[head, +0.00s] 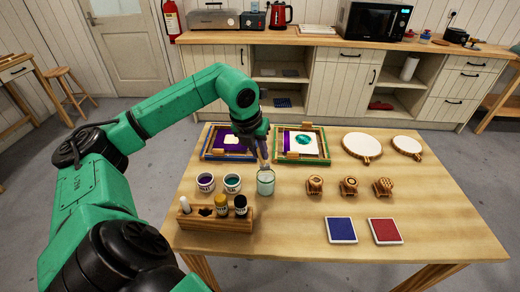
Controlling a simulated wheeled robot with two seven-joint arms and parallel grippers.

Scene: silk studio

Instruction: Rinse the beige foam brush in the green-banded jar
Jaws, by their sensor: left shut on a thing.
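The jar (265,187) is pale green and glassy and stands near the middle of the wooden table. My left gripper (262,152) points down just above it and is shut on the beige foam brush (264,164). Little of the brush shows below the fingers. Its lower end is at or just over the jar's mouth; I cannot tell whether it is inside. My right gripper is not in view.
Two labelled dye pots, one violet (206,182) and one teal (232,183), stand left of the jar. A wooden rack (215,222) with several tools and one empty hole is in front. Framed silks lie behind, stamps (315,184) to the right.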

